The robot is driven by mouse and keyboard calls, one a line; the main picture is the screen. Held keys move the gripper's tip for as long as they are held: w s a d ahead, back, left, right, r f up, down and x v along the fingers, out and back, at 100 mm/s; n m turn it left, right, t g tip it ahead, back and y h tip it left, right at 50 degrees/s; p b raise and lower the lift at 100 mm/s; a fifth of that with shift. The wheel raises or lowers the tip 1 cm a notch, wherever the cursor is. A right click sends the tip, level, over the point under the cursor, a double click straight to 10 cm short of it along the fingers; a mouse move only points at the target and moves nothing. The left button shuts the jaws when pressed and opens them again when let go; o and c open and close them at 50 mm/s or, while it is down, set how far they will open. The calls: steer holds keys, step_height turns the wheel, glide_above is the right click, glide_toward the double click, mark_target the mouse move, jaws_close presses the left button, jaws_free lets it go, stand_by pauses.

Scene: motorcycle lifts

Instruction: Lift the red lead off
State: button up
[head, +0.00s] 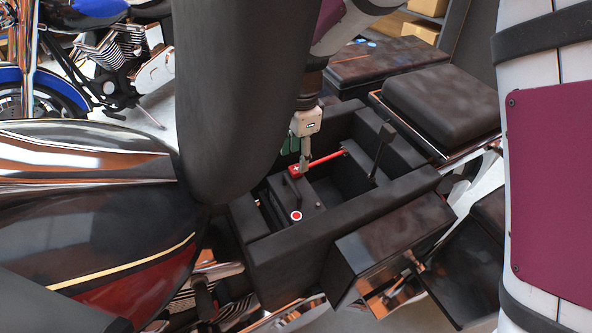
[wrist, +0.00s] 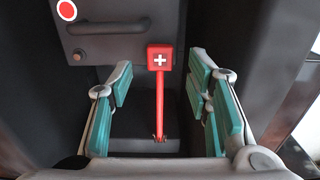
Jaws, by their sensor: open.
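The red lead shows in the wrist view as a red square end with a white plus (wrist: 160,58) and a red cable (wrist: 160,106) running to a dark recess. In the head view its red end (head: 296,170) sits at the dark battery's far edge, and the cable runs right. The dark battery (head: 312,192) has a handle and a red round mark. My gripper (wrist: 161,72) is open, its green-padded fingers either side of the lead with gaps on both sides. In the head view my gripper (head: 304,160) is beside the red end; contact is unclear there.
A thin black upright post (head: 382,152) stands to the right. A black seat (head: 440,105) lies beyond, and the motorcycle tank (head: 90,165) is at left. The recess right of the battery is empty apart from the cable.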

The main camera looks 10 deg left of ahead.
mark_target(296, 168)
steer(key=shift+w+a+f+b, duration=0.15)
steer(key=shift+f+b, duration=0.45)
steer(key=shift+f, duration=1.4)
steer(key=shift+c, duration=0.2)
jaws_close()
